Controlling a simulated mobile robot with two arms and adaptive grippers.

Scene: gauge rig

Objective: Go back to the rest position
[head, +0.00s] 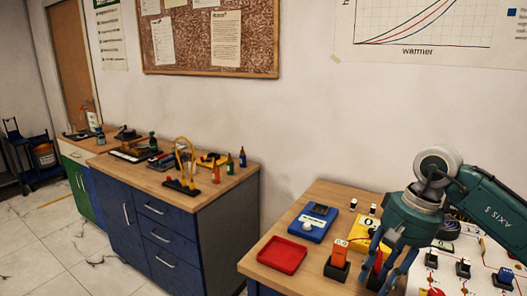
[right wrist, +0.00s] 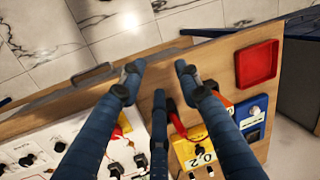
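My right gripper (head: 382,262) hangs over the near part of the right-hand bench (head: 258,262), with its arm coming in from the right. In the right wrist view its three blue fingers (right wrist: 160,85) are spread apart with nothing between the tips. A red piece (right wrist: 176,122) shows beside the middle finger, below it, and seems to stand in a dark block on the bench. In the head view the fingers partly hide this piece. My left gripper is in neither view.
A red tray (head: 282,254), a blue meter (head: 313,222), an orange piece in a dark block (head: 339,258) and a yellow meter (head: 371,236) stand around the gripper. A white switch panel (head: 450,265) lies to the right. Another bench (head: 150,178) stands far left, with clear floor before it.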

